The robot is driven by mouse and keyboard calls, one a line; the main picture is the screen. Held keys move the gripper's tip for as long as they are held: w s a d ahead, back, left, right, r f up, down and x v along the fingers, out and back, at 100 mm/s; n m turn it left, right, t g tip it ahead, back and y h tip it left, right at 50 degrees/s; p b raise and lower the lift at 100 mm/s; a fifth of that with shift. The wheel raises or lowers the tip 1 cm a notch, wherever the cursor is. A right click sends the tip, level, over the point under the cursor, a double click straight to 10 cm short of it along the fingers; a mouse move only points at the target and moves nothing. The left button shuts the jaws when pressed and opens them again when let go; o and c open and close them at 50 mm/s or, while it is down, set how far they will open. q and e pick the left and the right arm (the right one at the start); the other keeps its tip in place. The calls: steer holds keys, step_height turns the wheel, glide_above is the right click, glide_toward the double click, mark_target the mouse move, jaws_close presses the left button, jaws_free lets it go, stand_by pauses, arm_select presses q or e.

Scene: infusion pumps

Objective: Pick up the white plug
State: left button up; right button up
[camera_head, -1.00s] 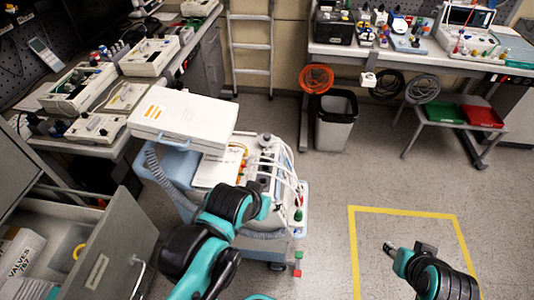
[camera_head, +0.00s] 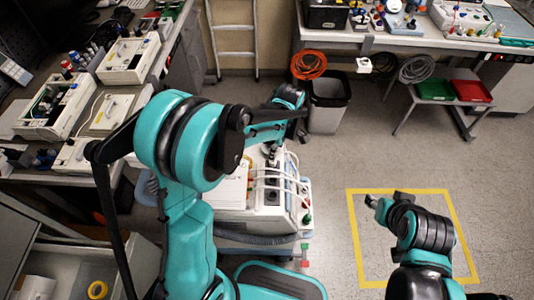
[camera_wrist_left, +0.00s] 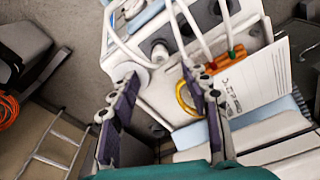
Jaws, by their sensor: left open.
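A white rounded fitting (camera_wrist_left: 124,72) with a pale cord sits at the near face of the white device (camera_head: 263,222), seen in the left wrist view; I cannot tell for sure that it is the white plug. My left gripper (camera_wrist_left: 158,74) is open and empty, its dark fingers spread in front of the device, the left finger close to the fitting. In the head view my left arm reaches over the device and its fingertips are not clear. My right gripper (camera_head: 381,200) is over the floor by the yellow square, away from the device.
White tubes (camera_head: 280,182) loop over the device. A paper sheet (camera_wrist_left: 245,85) and a yellow ring (camera_wrist_left: 184,100) are on the device's side.

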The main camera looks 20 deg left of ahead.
arm_select(q)
step_height(320, 180, down, 3)
steer(key=shift+a+r+b, duration=0.1)
steer(key=shift+r+b, duration=0.05)
steer(key=shift+b, duration=0.4)
steer(key=f+b, duration=0.2)
steer(key=f, duration=0.1)
steer(key=a+f+b, duration=0.1)
steer(key=f, duration=0.1)
steer(key=shift+w+f, duration=0.1)
steer(key=shift+f, duration=0.1)
steer(key=shift+r, duration=0.1)
jaws_close()
